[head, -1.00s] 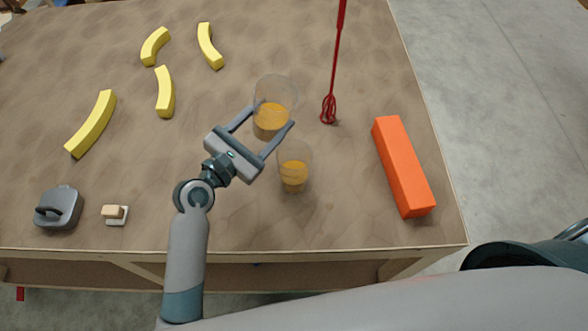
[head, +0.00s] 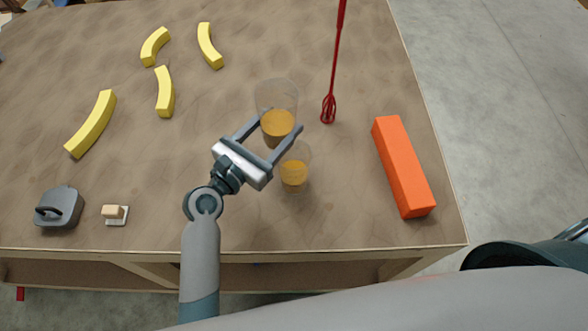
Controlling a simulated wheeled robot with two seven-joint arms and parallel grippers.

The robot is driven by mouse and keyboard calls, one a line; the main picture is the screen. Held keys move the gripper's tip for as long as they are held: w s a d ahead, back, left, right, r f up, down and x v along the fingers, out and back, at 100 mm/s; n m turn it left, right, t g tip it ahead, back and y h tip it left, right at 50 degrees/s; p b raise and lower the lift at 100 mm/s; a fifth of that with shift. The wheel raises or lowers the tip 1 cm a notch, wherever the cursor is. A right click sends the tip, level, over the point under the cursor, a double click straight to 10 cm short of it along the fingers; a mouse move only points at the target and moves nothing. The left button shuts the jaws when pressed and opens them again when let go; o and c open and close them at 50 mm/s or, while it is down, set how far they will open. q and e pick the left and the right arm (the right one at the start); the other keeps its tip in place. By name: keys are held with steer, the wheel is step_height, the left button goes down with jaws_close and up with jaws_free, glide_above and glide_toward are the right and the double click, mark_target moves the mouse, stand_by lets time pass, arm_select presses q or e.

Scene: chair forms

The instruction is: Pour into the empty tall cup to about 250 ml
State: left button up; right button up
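My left gripper (head: 281,122) has its fingers on both sides of a wide clear cup (head: 277,95) of orange liquid. It appears shut on this cup. The liquid fills about the lower half of it. A narrower clear cup (head: 296,152), likely the tall cup, stands just in front of the wide cup and to its right, close to the gripper's right finger. It also holds orange liquid (head: 294,175), so it is not empty. No volume marks can be read. My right gripper is out of view.
An orange block (head: 403,167) lies to the right, with a red whisk (head: 329,105) behind the cups. Several yellow curved pieces (head: 91,124) lie at the left. A grey lidded object (head: 59,207) and a small beige-topped piece (head: 114,213) are near the front edge.

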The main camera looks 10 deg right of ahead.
mark_target(287, 99)
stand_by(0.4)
arm_select(q)
steer(key=shift+r, duration=2.55)
steer(key=shift+r, duration=0.1)
